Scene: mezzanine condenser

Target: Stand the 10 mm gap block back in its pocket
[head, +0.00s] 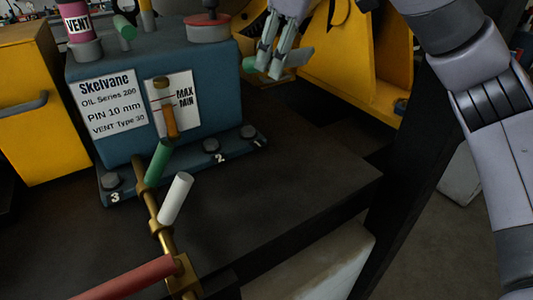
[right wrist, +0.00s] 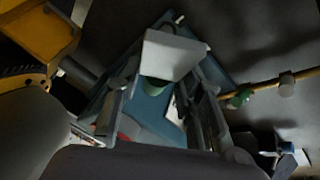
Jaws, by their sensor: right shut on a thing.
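My right gripper (head: 269,68) is shut on a flat grey block with a green end, which I take to be the gap block (head: 299,58). It holds the block in the air, to the right of the blue Skelvane housing's upper part. In the right wrist view, the block's pale grey face (right wrist: 172,54) shows between the fingers (right wrist: 167,88), with a green part below it. Any marking on the block is unreadable. I cannot pick out the pocket in either view. My left gripper is not in view.
The blue housing (head: 205,125) carries a label, a level gauge and numbered feet. A brass pipe (head: 149,203) with green, white and red handles runs in front. Yellow structures (head: 350,62) stand behind and left (head: 35,125). The dark bench (head: 300,190) is clear at right.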

